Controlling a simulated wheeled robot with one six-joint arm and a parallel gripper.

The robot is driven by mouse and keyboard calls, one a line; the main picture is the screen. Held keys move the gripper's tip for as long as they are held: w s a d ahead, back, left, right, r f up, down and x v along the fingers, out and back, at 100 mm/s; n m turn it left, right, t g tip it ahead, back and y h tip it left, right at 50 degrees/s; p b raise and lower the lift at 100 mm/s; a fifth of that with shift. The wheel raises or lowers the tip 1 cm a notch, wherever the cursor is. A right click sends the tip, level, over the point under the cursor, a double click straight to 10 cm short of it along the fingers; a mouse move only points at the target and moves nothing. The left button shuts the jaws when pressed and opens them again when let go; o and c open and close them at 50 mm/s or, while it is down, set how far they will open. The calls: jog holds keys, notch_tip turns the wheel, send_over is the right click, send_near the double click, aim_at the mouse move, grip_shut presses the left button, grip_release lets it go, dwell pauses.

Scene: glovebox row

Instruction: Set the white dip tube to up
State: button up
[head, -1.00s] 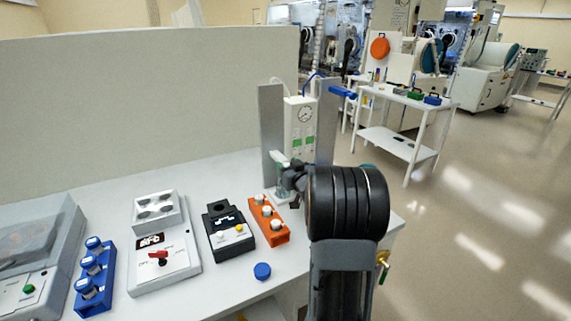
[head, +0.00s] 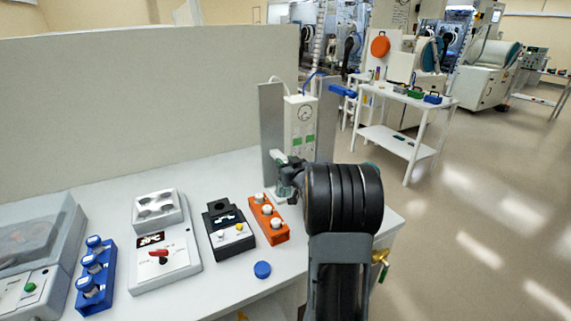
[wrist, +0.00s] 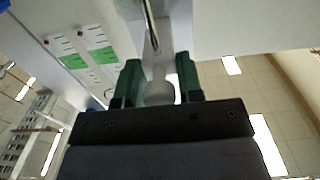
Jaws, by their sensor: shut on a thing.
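My gripper (wrist: 160,84) has its green fingers shut on a pale, whitish rounded piece, which looks like the white dip tube (wrist: 158,92). A thin metallic rod runs above it in the wrist view. In the head view my gripper (head: 284,178) is low in front of the white gauge unit (head: 301,118), between two grey upright panels. The wrist and dark arm hide much of the held piece there, so its up or down position cannot be read. The unit's green labels also show in the wrist view (wrist: 97,46).
Left of my arm on the white bench are an orange rack (head: 268,219) with white caps, a black device (head: 229,228), a white box with a red knob (head: 160,252) and a blue rack (head: 95,277). A blue cap (head: 262,269) lies near the front edge.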

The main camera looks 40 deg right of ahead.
grip_shut()
notch_tip(320, 180, up, 21)
jog(key=p, duration=1.3)
jog(key=shift+r+p, duration=0.2)
jog(key=shift+p, duration=0.15)
jog(key=shift+r, duration=0.1)
jog(key=o, duration=0.6)
grip_release()
jog(key=shift+o, duration=1.2)
jog(key=shift+f, duration=0.2)
jog(key=s+a+b, duration=0.1)
jog(key=s+b, duration=0.1)
jog(key=s, duration=1.1)
jog(key=shift+s+a, duration=0.35)
jog(key=shift+a, duration=0.05)
